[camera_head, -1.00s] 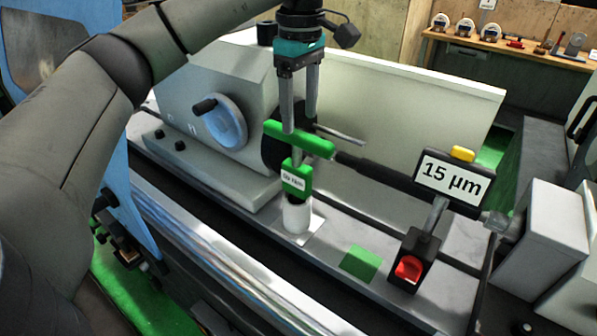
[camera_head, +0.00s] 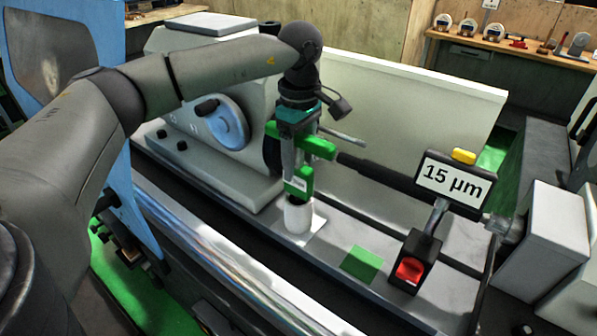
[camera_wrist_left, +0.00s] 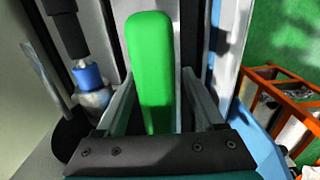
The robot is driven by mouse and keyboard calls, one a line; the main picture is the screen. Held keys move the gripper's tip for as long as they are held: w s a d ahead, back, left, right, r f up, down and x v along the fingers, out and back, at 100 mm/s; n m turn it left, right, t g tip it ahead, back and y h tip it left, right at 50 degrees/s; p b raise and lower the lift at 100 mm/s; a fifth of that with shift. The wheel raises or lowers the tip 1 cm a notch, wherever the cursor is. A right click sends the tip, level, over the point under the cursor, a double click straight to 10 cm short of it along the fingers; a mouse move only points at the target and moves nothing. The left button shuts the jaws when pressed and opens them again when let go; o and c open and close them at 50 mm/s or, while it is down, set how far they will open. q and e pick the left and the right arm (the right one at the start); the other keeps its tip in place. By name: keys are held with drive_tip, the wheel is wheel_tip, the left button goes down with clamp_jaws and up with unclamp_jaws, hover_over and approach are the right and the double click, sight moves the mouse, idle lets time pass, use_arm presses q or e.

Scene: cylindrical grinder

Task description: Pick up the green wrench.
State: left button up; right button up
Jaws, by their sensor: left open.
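The green wrench (camera_head: 317,148) stands upright in a white holder (camera_head: 297,216) on the machine bed. It has a green crossbar on top and a white label on its lower green part. My left gripper (camera_head: 298,165) points down over it from above, with its fingers at the crossbar. In the left wrist view the green bar (camera_wrist_left: 152,65) lies between the two open fingers (camera_wrist_left: 158,88), with a gap showing on each side. The fingertips are partly hidden in the head view. My right gripper is out of view.
A "15 µm" display (camera_head: 452,181) stands to the right on a black base with a red part. A dark spindle (camera_head: 380,175) runs behind the wrench. A blue handwheel (camera_head: 226,122) is at the left. A green square (camera_head: 361,263) lies on the bed.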

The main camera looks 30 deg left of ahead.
use_arm(q)
drive_tip(key=shift+c, duration=0.3)
clamp_jaws()
drive_tip(key=shift+r, duration=0.1)
idle(0.9)
